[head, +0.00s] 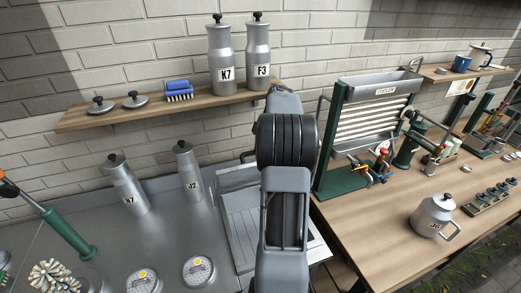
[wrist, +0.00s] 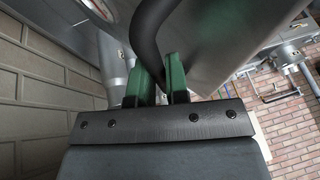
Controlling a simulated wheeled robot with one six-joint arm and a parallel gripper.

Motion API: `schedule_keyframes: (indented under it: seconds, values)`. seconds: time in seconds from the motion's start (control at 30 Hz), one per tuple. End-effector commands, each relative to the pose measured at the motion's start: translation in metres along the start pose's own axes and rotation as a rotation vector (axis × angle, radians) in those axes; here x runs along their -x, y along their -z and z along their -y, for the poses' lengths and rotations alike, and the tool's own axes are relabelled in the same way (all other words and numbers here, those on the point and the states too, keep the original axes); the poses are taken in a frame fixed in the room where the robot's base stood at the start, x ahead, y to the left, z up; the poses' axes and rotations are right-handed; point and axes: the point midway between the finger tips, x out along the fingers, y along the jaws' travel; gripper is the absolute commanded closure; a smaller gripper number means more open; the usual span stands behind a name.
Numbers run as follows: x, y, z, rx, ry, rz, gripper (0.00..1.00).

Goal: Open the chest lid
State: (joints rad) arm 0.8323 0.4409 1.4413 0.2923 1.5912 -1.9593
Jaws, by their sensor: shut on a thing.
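In the wrist view my gripper (wrist: 163,85) has its two green fingers on either side of a dark curved handle (wrist: 150,38) and is shut on it. The handle runs up out of the picture beside a grey metal panel (wrist: 225,35), which looks like part of the chest lid. The panel is tilted in this view. I cannot tell from it how far the lid is open. In the head view my arm hides my gripper and the handle. A ribbed steel surface (head: 240,222) shows beside my arm; I cannot tell if it belongs to the chest.
A steel counter (head: 185,245) at left carries two grey churns (head: 127,185) (head: 188,170) and round lids (head: 199,270). A wall shelf (head: 150,107) holds churns K7 (head: 220,60) and F3 (head: 258,58). The wooden bench (head: 370,220) at right holds a green-framed cooler (head: 370,110) and a can (head: 434,214).

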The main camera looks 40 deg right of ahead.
Motion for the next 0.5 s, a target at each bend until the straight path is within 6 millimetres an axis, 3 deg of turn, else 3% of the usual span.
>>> schedule_keyframes:
  seconds: [0.2,0.23,0.5]
  values:
    - [-0.0068,-0.0020,-0.0026,-0.005,0.003,0.001,1.00]
    - [-0.0068,-0.0020,-0.0025,-0.005,0.003,0.001,0.82]
    - [-0.0032,-0.0023,-0.0015,-0.004,-0.001,0.001,0.60]
